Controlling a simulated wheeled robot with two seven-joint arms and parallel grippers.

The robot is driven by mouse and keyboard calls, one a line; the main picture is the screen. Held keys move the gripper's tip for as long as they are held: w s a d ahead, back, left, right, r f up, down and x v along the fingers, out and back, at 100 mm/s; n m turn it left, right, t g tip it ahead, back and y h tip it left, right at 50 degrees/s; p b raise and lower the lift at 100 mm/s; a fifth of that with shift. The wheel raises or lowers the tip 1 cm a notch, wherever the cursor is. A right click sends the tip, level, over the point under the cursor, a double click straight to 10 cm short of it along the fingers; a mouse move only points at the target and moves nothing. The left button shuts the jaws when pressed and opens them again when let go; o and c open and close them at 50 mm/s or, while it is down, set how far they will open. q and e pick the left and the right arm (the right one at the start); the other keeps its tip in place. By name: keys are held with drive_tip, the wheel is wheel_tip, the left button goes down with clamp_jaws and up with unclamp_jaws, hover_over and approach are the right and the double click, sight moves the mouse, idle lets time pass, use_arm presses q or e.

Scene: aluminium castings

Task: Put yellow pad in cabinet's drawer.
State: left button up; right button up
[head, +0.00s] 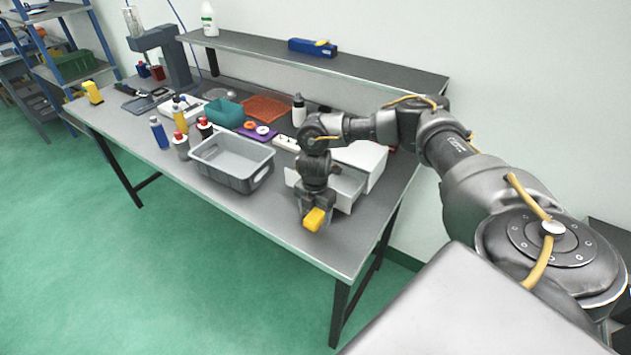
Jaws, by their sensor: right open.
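The yellow pad (314,219) is at the fingertips of my right gripper (313,214), near the front edge of the table. My right gripper points down and is open, with its fingers right at the pad. I cannot tell whether the pad touches the table or the fingers. The white cabinet (362,160) stands behind my right gripper, and its drawer (347,192) is pulled out toward the front. My wrist hides part of the drawer and its inside. My left gripper is not in view.
A grey bin (232,178) stands left of my right gripper, with bottles (159,133) beyond it. A raised shelf (310,60) runs along the wall. The table's front right corner is clear.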

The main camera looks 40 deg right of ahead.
drive_tip(key=shift+f, duration=0.35)
drive_tip(key=shift+c, duration=0.5)
drive_tip(key=c, duration=1)
drive_tip(key=shift+o, duration=0.2)
